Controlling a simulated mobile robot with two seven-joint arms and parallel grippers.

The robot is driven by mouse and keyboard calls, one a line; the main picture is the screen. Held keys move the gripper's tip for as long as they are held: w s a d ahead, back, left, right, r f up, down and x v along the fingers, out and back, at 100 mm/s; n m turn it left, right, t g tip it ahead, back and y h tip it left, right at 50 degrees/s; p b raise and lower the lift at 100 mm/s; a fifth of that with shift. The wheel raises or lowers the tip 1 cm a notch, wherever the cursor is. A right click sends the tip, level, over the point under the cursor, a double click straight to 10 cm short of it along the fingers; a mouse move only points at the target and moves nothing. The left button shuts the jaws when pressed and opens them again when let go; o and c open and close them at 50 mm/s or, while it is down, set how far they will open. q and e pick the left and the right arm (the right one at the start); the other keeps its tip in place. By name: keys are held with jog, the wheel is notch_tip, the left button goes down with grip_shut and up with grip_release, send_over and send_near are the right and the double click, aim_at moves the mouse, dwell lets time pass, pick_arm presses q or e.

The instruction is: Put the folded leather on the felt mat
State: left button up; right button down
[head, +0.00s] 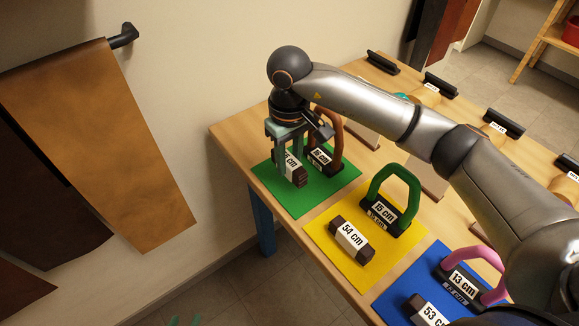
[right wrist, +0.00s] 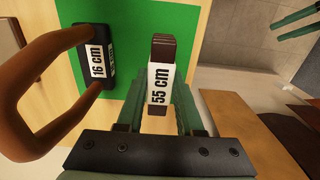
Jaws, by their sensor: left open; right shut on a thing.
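My right gripper (head: 290,150) is shut on a dark brown folded leather (head: 299,177) with a white band. The band reads 55 cm in the right wrist view, where the leather (right wrist: 164,46) sits between the fingers (right wrist: 158,118). The leather is at the green felt mat (head: 276,190), beside a brown arch with a 16 cm label (head: 337,133). I cannot tell whether it touches the mat. Only the fingertips of my left gripper (head: 185,321) show at the bottom edge of the head view; they are apart and empty, off the table.
A yellow mat (head: 321,232) holds a green arch (head: 402,176) and a 54 cm folded leather (head: 351,240). A blue mat (head: 392,296) holds a pink arch (head: 483,254) and a 53 cm leather (head: 427,311). Leather sheets (head: 100,130) hang on the left wall.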

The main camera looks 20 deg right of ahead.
aim_at(289, 160)
jog(key=shift+w+f, duration=0.1)
jog(key=shift+f, duration=1.55)
jog(key=shift+f, duration=0.2)
jog(key=c, duration=0.5)
grip_release()
jog(key=shift+c, duration=0.2)
jog(key=shift+r, duration=0.1)
jog(key=shift+r, duration=0.25)
notch_tip(289, 160, up, 12)
jog(key=shift+f+b, duration=0.15)
jog(key=shift+b, duration=0.15)
